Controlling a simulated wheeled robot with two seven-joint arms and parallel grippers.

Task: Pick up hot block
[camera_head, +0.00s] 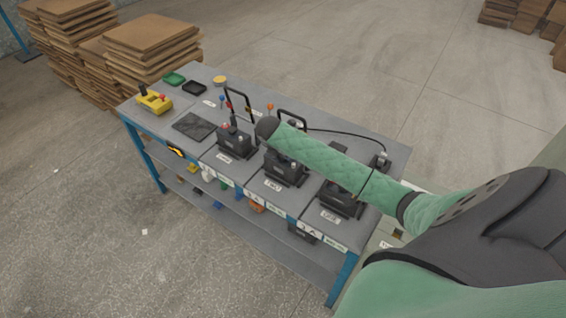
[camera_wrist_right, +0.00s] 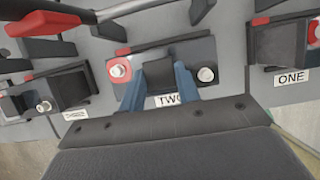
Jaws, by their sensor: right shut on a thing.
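Dark batteries stand in a row on the grey workbench (camera_head: 310,141), including a left one (camera_head: 237,141), a middle one (camera_head: 284,171) and a right one (camera_head: 341,199). In the right wrist view, the battery at the TWO label (camera_wrist_right: 170,100) has a red-capped terminal (camera_wrist_right: 119,70) and a bare metal terminal (camera_wrist_right: 206,75). My right gripper (camera_wrist_right: 158,88) has its blue fingers shut on a dark block (camera_wrist_right: 158,72) between these terminals. I cannot tell whether the block is separate from the battery or lifted. My green-sleeved right arm crosses the bench in the head view. My left gripper is out of view.
A yellow tool (camera_head: 154,102), a dark mat (camera_head: 194,126) and small trays (camera_head: 194,88) lie at the bench's left end. Black upright handles (camera_head: 240,101) rise behind the batteries. Pallet stacks (camera_head: 152,50) stand behind left.

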